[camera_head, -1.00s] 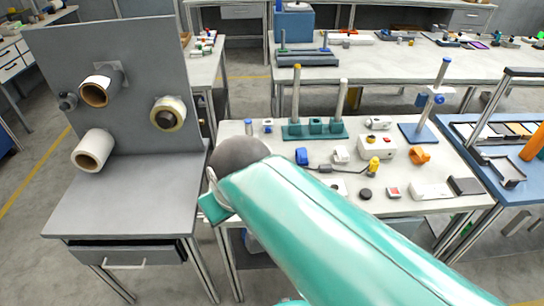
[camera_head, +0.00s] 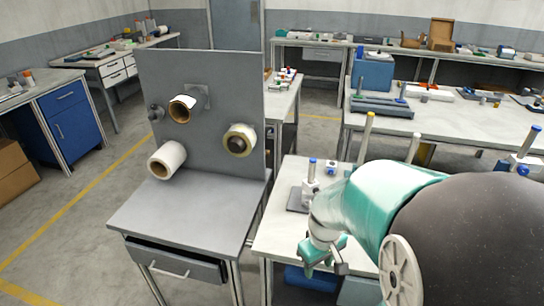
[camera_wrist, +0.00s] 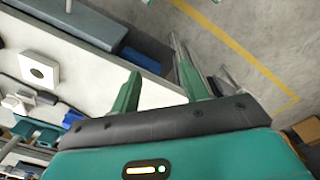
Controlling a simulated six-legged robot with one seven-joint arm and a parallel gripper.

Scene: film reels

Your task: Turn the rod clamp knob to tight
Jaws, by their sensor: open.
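A rod stand with a blue-and-white clamp (camera_head: 520,160) is at the right edge of the head view, partly hidden by my arm. Its knob is too small to read for position. A smaller stand with a blue top (camera_head: 311,180) and a dark base is on the near white bench, just behind my gripper. I cannot make out the clamp knob there.
A grey panel (camera_head: 215,90) with tape-like rolls stands on a grey drawer table (camera_head: 180,215) to the left. My arm covers much of the near bench (camera_head: 275,235). A blue cabinet (camera_head: 70,120) is far left. Open floor lies between it and the grey table.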

